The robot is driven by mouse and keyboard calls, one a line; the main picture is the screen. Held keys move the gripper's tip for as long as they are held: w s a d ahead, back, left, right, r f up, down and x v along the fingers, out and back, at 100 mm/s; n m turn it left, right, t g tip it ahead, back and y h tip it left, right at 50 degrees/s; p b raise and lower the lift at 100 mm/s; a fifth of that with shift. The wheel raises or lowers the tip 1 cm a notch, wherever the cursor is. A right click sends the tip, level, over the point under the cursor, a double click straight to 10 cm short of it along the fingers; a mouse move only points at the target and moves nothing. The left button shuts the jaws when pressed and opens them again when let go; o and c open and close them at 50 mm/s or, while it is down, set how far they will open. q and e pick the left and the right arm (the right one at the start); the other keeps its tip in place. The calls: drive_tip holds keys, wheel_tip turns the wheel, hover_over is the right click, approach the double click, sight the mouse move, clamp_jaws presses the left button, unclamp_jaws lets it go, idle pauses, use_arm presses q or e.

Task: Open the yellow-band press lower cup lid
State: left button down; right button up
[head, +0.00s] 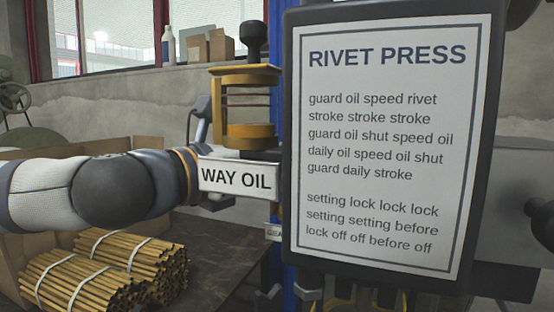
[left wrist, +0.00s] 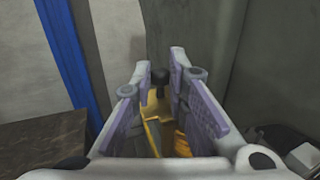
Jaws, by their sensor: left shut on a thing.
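The press has a yellow upper piece (head: 245,72) with a black knob (head: 254,38) above it, and a yellow round band (head: 250,135) lower down. My left arm comes in from the left, and its gripper is mostly hidden behind the WAY OIL sign (head: 236,177). In the left wrist view my left gripper (left wrist: 160,80) has its fingers on either side of a yellow part (left wrist: 155,120), with a dark knob (left wrist: 160,78) beyond. I cannot tell whether that part is the lower cup lid. The lower cup is not clearly visible. My right gripper is not in view.
A large RIVET PRESS board (head: 385,140) blocks the right side. A blue post (head: 283,200) stands behind the sign. Bundles of yellow rods (head: 75,270) lie at the lower left by a cardboard box (head: 70,150). A dark tabletop (head: 215,265) is bare below the sign.

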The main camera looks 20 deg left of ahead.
use_arm(q)
drive_tip(key=shift+y, duration=0.3)
drive_tip(key=c, duration=1.6)
unclamp_jaws()
drive_tip(key=shift+o, duration=0.2)
wheel_tip(320, 180, up, 10)
drive_tip(key=shift+f, duration=0.1)
